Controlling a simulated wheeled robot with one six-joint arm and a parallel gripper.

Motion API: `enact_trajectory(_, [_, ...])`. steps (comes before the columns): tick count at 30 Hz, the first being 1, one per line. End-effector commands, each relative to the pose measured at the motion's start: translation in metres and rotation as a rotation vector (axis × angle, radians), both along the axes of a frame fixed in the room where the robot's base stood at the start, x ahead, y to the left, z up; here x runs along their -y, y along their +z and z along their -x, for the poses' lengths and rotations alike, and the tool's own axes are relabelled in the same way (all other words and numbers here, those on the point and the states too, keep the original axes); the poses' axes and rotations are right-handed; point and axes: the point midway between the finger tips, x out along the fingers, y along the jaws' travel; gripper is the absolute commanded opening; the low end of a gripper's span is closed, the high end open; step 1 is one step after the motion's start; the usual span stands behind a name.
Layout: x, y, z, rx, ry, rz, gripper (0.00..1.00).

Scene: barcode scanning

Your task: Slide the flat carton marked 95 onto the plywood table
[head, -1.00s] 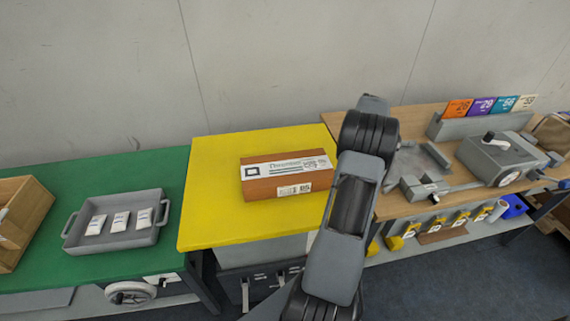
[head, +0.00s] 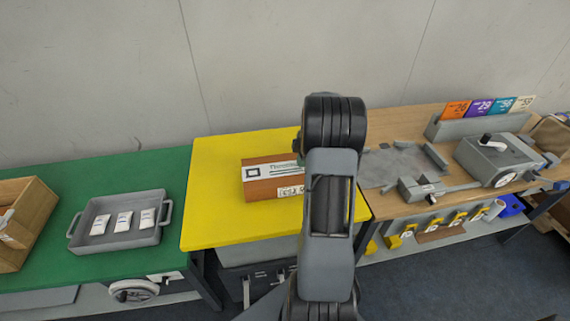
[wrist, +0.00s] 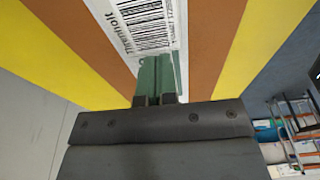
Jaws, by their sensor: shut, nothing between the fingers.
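The flat carton (head: 268,188) is orange-brown with a white printed label. It lies flat on the yellow table (head: 215,215), its right part hidden behind my arm in the head view. The number on it is too small to read surely. In the wrist view the carton (wrist: 212,48) runs under my gripper (wrist: 158,66), whose green fingers are shut and empty over the barcode label. I cannot tell whether they touch it. My gripper is hidden behind my arm in the head view. The plywood table (head: 395,122) adjoins the yellow table on the right.
The plywood table bears a grey patch (head: 398,165), a grey device with a crank (head: 495,158) and a rack of coloured cards (head: 480,122). On the left, a green table (head: 40,240) holds a grey tray (head: 150,233) with white packets and a wooden box (head: 40,225).

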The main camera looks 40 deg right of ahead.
Motion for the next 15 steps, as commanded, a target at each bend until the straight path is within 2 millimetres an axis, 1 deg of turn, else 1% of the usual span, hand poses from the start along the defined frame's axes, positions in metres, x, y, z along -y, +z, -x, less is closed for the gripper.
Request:
enact_trajectory(1, [-0.01,0.002,-0.005,0.0,0.004,0.0,0.0])
enact_trajectory(3, [-0.022,0.002,-0.011,-0.001,0.004,-0.001,0.0])
enact_trajectory(9, [-0.051,0.001,-0.025,-0.001,0.003,-0.001,0.0])
enact_trajectory(12, [-0.059,0.0,-0.028,-0.002,0.0,-0.001,0.0])
enact_trajectory(14, [-0.057,-0.006,-0.028,-0.003,-0.001,-0.001,0.0])
enact_trajectory(15, [-0.057,-0.012,-0.028,-0.001,-0.002,0.001,0.0])
